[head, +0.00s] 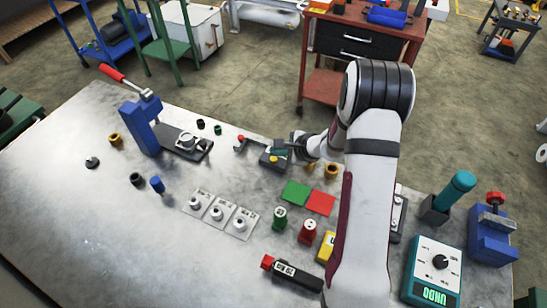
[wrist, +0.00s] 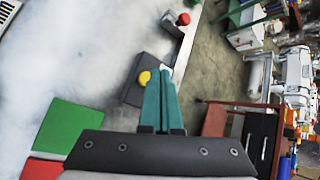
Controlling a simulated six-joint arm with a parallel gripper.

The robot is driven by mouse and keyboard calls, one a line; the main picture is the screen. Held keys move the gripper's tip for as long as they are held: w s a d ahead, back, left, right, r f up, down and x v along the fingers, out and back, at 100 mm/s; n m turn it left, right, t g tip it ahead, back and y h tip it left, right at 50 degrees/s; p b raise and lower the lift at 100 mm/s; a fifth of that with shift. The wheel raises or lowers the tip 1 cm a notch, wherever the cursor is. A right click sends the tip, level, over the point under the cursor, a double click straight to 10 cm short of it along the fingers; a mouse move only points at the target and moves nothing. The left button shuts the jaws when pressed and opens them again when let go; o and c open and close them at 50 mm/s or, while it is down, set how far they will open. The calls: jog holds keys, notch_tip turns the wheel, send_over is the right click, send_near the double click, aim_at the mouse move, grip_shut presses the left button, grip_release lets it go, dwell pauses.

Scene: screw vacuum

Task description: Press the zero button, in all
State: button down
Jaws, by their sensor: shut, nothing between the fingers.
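My gripper (head: 283,147) is shut and empty, with teal fingers that also show in the wrist view (wrist: 161,75). Its tips are over or just beside a small dark box (head: 265,161) with a yellow round button (head: 272,159). In the wrist view the yellow button (wrist: 144,77) lies just left of the fingertips on the dark box (wrist: 132,92). Contact cannot be told. No zero marking is readable on this button. A teal device (head: 420,262) with a black dial and a lit green display (head: 434,295) stands at the front right.
A grey bracket with a red knob (wrist: 184,19) lies past the box, near the table edge. Green (head: 296,193) and red (head: 320,203) pads lie in front of the box. A blue toggle press (head: 139,128) stands left. The bare table (head: 75,220) is clear at left.

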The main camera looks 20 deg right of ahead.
aim_at(277, 162)
jog(key=shift+f, duration=0.2)
jog(key=shift+f, duration=0.25)
jog(key=shift+f, duration=0.4)
dwell(0.8)
jog(key=shift+r, duration=0.8)
notch_tip(277, 162, up, 5)
jog(key=shift+r, duration=0.1)
dwell(0.4)
dwell(0.5)
